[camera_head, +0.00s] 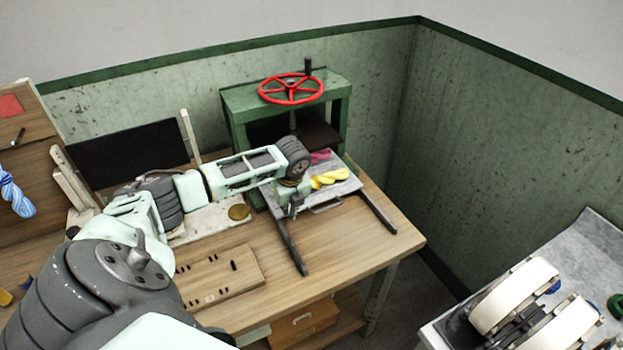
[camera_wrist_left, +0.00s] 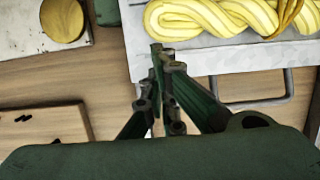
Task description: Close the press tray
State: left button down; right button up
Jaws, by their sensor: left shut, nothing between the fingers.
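The press tray (camera_head: 343,189) is a light grey plate pulled out in front of the green press (camera_head: 240,104), on two dark rails. A yellow twisted skein (camera_head: 329,178) and a pink one (camera_head: 320,156) lie on it. Its handle (camera_head: 326,207) is a thin metal bar on the front edge. My left gripper (camera_head: 292,212) is shut and empty near the tray's front left part. In the left wrist view its fingertips (camera_wrist_left: 157,50) overlap the tray's front edge (camera_wrist_left: 200,64), left of the handle (camera_wrist_left: 288,85); contact cannot be told. My right gripper is out of view.
A red handwheel (camera_head: 291,88) tops the press. A wooden board with slots (camera_head: 220,277) lies on the bench, left of the rails. A pale base with a brass disc (camera_head: 239,212) stands left of the tray. Bare bench top lies between and right of the rails.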

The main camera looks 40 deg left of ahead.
pick_arm(q)
jog(key=a, duration=0.1)
jog(key=w+a, duration=0.1)
jog(key=a+b, duration=0.1)
jog(key=shift+w+f, duration=0.15)
jog(key=shift+f, duration=0.2)
jog(key=shift+w+a+b, duration=0.2)
jog(key=shift+a+b, duration=0.05)
jog(key=shift+a, duration=0.3)
jog(key=shift+w+a+b, duration=0.2)
jog(key=shift+a+b, duration=0.05)
jog(key=shift+a, duration=0.3)
jog(key=shift+w+a, duration=0.15)
jog(key=shift+a, duration=0.15)
jog(key=shift+w+a+r, duration=0.1)
jog(key=shift+a, duration=0.25)
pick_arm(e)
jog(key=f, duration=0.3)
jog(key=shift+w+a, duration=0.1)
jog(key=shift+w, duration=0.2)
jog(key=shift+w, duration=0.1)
